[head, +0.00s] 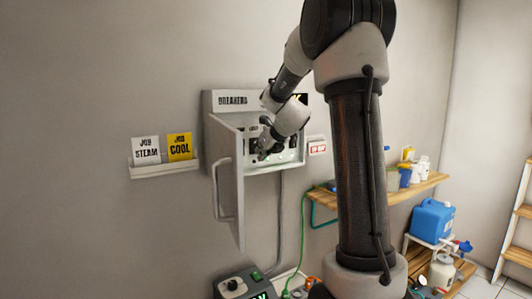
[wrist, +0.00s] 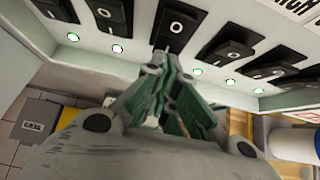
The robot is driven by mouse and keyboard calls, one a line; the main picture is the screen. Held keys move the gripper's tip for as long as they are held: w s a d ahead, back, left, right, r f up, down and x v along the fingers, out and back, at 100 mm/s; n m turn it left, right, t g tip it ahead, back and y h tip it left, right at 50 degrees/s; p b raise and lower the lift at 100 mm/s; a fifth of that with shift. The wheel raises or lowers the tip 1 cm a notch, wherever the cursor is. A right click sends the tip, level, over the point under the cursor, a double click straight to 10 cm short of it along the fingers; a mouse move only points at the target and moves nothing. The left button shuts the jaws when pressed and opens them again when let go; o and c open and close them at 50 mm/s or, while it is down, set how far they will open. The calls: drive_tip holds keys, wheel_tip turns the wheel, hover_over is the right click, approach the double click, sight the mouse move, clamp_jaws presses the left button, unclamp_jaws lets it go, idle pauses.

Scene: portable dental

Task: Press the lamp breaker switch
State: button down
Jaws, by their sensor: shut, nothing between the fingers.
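The breaker box (head: 233,101) hangs on the wall with its grey door (head: 228,180) swung open. In the wrist view, a row of black rocker switches spans the panel, with small lights below. My gripper (wrist: 166,62) is shut and empty, with its fingertips just below the middle rocker switch (wrist: 178,22); I cannot tell whether they touch it. The gripper (head: 264,150) also shows inside the box opening in the head view. No switch label is readable, so I cannot tell which one is the lamp breaker.
The open door stands left of my arm, its handle (head: 218,190) facing outward. A wall holder (head: 165,171) carries a white "STEAM" card and a yellow "COOL" card. A wooden shelf (head: 425,186) with bottles and a blue jug (head: 432,219) are at right.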

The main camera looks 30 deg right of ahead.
drive_tip(key=shift+w, duration=0.2)
drive_tip(key=shift+w+f, duration=0.25)
drive_tip(key=shift+w, duration=0.05)
drive_tip(key=shift+r, duration=0.15)
drive_tip(key=shift+r, duration=0.95)
drive_tip(key=shift+s, duration=0.15)
